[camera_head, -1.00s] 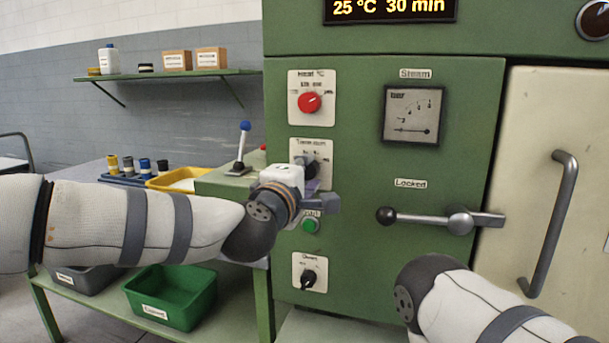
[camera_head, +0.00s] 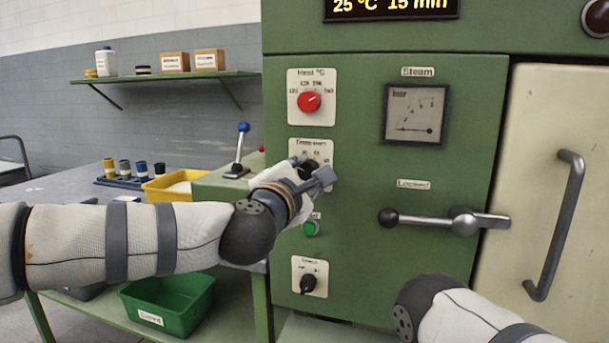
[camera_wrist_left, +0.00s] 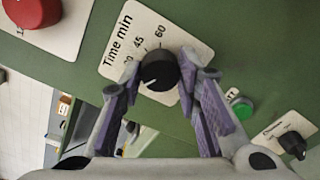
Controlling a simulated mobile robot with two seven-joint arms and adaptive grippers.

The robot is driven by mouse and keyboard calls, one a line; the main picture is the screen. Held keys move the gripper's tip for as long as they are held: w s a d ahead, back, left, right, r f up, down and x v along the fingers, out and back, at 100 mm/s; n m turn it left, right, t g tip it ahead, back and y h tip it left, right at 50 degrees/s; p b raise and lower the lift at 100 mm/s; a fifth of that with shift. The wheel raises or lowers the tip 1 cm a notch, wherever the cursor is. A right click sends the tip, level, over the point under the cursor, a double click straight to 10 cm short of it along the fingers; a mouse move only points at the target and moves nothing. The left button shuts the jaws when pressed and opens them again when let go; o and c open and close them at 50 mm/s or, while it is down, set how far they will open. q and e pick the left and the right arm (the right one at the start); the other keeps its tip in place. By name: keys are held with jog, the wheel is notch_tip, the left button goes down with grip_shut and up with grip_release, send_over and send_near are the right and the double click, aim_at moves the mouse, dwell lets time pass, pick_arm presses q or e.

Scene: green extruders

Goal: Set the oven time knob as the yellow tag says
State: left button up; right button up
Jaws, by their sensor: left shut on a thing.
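The time knob (camera_wrist_left: 158,71) is black with a pale pointer line. It sits on a white plate (camera_wrist_left: 128,35) marked "Time min", where 45 and 60 are readable. My left gripper (camera_wrist_left: 160,76) is shut on the knob, one finger on each side. In the head view the left gripper (camera_head: 312,177) hides most of the knob and part of its plate. The oven display (camera_head: 391,6) reads 25 °C and 15 min. No yellow tag shows in these frames. My right forearm shows at lower right, but its gripper is out of view.
The red heat knob (camera_head: 309,102) is above, and the green button (camera_head: 311,228) and lower black knob (camera_head: 308,283) are below. A blue-topped lever (camera_head: 241,148) and yellow tray (camera_head: 169,187) are left.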

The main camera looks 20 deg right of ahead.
dwell(0.3)
pick_arm(q)
jog(key=o, duration=1.2)
jog(key=shift+d, duration=0.1)
jog(key=shift+c, duration=0.2)
